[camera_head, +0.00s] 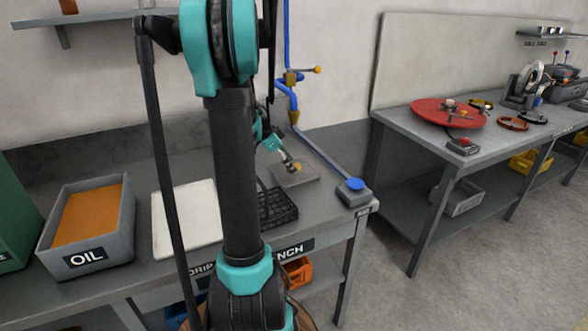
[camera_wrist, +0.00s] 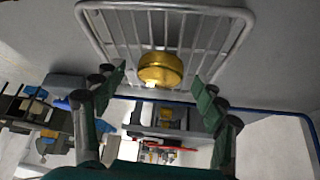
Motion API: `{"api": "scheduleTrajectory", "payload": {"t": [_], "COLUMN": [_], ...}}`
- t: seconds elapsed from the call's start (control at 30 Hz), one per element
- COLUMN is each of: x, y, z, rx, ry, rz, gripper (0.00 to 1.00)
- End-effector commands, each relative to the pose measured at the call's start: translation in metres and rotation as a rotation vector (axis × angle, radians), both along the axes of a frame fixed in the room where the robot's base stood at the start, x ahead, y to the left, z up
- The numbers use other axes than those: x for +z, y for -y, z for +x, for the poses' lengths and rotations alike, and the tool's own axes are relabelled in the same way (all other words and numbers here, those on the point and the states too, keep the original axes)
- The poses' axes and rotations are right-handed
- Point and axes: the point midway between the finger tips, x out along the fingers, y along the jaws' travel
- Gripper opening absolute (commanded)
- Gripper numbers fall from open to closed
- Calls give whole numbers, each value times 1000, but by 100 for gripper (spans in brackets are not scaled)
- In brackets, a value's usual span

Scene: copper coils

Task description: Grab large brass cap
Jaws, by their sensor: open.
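The large brass cap (camera_wrist: 162,69) is a round, shiny gold piece resting in a wire rack (camera_wrist: 84,17) in the wrist view. In the head view, a small brass-coloured spot, likely the cap (camera_head: 296,167), shows in a shallow grey tray (camera_head: 304,177) on the bench. My gripper (camera_wrist: 162,92) is open, its green finger pads apart on the left and right below the cap in the picture. Nothing is between the pads. In the head view my gripper (camera_head: 287,157) is small, close to the tray and partly hidden by my arm.
A black crate (camera_head: 280,208) stands in front of the tray. A grey box with a blue knob (camera_head: 352,192) is at the bench's right corner, with blue pipe behind. An OIL bin (camera_head: 87,259) and white board (camera_head: 190,215) are at left. A second bench (camera_head: 400,118) stands right.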

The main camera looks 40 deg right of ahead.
Motion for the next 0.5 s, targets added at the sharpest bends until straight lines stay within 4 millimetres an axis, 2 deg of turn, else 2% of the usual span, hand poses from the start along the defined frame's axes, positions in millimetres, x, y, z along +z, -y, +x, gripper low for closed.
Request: {"api": "scheduleTrajectory", "payload": {"t": [0.2,0.5], "x": [0,0], "y": [0,0], "z": [0,0], "rx": [0,0], "ry": [0,0], "rz": [0,0], "gripper": [70,33]}}
